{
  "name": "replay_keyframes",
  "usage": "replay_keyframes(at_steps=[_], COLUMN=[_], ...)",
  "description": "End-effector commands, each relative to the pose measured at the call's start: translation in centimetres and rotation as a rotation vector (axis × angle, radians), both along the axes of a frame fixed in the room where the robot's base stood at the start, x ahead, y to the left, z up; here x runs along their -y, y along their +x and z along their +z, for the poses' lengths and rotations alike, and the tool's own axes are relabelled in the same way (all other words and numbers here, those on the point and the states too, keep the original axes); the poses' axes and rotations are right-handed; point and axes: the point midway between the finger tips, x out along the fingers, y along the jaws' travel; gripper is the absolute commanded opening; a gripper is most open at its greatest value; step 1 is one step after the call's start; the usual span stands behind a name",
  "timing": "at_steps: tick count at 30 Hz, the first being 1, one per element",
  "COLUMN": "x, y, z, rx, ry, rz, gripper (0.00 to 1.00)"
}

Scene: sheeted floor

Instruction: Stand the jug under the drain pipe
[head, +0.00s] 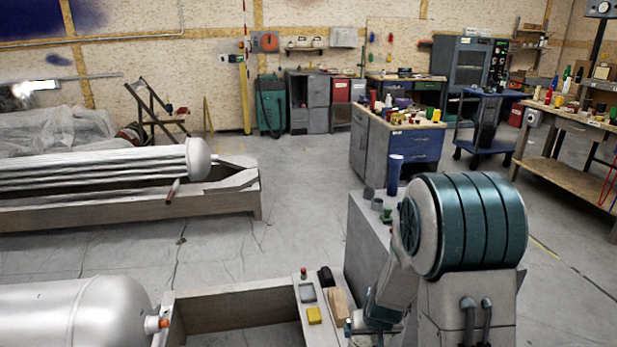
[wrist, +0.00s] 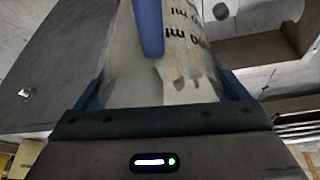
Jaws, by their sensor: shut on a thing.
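The jug (wrist: 185,60) is a pale, translucent vessel with dark printed marks and a blue handle (wrist: 149,25). It fills the middle of the wrist view, between the blue fingers of my gripper (wrist: 163,88), which is shut on it. Its top and base are out of the wrist view. Neither jug nor gripper shows in the head view. A short brown pipe (head: 173,190), perhaps the drain pipe, slants down beside the far silver vessel. An orange-tipped stub (head: 157,323) sits on the near tank's end. I cannot tell how the jug stands relative to either.
A long pale trough (head: 130,215) bears the far vessel (head: 197,158). A grey cabinet (head: 362,235) stands at centre right. Bare floor (head: 290,200) lies between trough and cabinet. My arm blocks the lower right.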

Motion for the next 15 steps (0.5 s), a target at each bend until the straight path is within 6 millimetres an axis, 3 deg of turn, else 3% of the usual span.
replay_keyframes(at_steps=[1, 15], x=[0.0, -0.2], y=[-0.1, -0.8], z=[1.6, 6.7], rx=[-0.001, 0.001], ry=[0.0, 0.012], rz=[-0.001, -0.002], gripper=[0.54, 0.54])
